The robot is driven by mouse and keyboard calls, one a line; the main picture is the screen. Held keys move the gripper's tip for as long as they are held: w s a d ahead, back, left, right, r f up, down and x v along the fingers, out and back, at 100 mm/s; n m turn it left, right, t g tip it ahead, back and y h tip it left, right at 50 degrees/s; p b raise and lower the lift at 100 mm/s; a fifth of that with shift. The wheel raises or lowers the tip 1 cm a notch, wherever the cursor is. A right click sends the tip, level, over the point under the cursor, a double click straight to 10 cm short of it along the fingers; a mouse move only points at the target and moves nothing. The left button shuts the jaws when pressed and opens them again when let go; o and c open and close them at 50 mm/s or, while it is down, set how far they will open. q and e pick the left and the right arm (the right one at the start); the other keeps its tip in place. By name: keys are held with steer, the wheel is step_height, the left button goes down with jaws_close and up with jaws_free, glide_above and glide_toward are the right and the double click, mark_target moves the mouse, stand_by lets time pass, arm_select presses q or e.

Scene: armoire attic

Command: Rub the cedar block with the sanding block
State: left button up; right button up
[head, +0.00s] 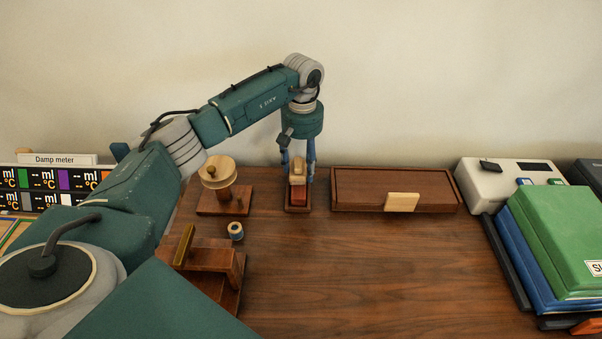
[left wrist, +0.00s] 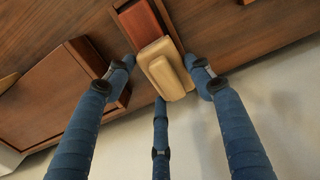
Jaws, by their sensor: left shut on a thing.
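The sanding block (head: 297,170), a pale tan block with a raised grip, is between the fingers of my left gripper (head: 298,177), which is shut on it. It also shows in the left wrist view (left wrist: 163,69), with fingers on both sides and one at its end. The cedar block (head: 299,195), reddish brown, lies in a narrow dark wooden holder (head: 297,209). In the left wrist view the cedar block (left wrist: 140,25) shows beside and partly under the sanding block. Whether the two touch is hard to tell. My right gripper is out of view.
A long dark wooden box (head: 360,186) with a pale tab stands close right of the holder. A wooden spool stand (head: 218,179) is to the left, with a small thread spool (head: 236,231) in front. Stacked green and blue cases (head: 560,240) fill the right. The middle front table is clear.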

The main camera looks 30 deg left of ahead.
arm_select(q)
steer(key=shift+w+f, duration=0.15)
steer(key=shift+w, duration=0.2)
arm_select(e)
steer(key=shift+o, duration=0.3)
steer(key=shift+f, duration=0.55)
arm_select(q)
steer(key=shift+w, duration=0.1)
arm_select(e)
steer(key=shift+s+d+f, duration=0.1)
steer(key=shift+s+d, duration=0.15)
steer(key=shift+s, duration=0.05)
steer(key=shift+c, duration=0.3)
arm_select(q)
steer(key=shift+r, duration=0.25)
